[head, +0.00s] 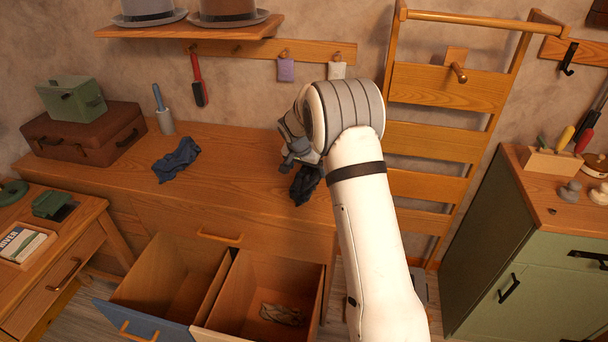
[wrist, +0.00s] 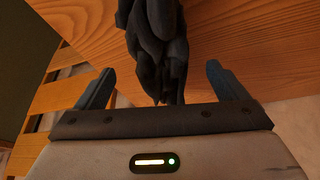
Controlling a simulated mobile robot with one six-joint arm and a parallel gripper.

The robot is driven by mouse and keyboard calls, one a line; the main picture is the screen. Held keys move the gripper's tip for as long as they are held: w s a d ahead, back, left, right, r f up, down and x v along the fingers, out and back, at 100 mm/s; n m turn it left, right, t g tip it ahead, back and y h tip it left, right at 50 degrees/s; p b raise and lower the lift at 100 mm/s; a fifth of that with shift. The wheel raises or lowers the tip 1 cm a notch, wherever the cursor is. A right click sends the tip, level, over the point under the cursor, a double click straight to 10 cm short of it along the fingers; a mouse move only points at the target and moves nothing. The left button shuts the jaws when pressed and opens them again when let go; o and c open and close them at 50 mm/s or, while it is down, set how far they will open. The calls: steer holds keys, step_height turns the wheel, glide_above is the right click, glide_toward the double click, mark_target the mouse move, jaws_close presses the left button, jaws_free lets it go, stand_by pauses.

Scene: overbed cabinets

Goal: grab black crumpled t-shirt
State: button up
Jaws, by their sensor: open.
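The black crumpled t-shirt (head: 304,186) lies on the wooden dresser top, near its right part, partly hidden by my gripper and arm in the head view. In the wrist view the t-shirt (wrist: 158,45) is a dark folded heap on the wood, in line with the gap between my fingers. My gripper (head: 292,160) is above and beside it at the dresser. In the wrist view my gripper (wrist: 155,88) has its two fingers wide apart, one on each side of the cloth's line. Whether the fingers touch the cloth cannot be told.
A dark blue crumpled cloth (head: 177,160) lies left on the dresser top (head: 235,165). Two open drawers stand below; the right one (head: 262,335) holds a beige cloth (head: 281,314). A brown case (head: 84,137) is at the left, a wooden ladder rack (head: 435,140) at the right.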

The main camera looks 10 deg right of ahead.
mark_target(306, 168)
steer(key=x, duration=0.3)
steer(key=shift+w+f, duration=0.1)
steer(key=shift+f, duration=0.15)
steer(key=c, duration=1.1)
steer(key=shift+r, duration=0.1)
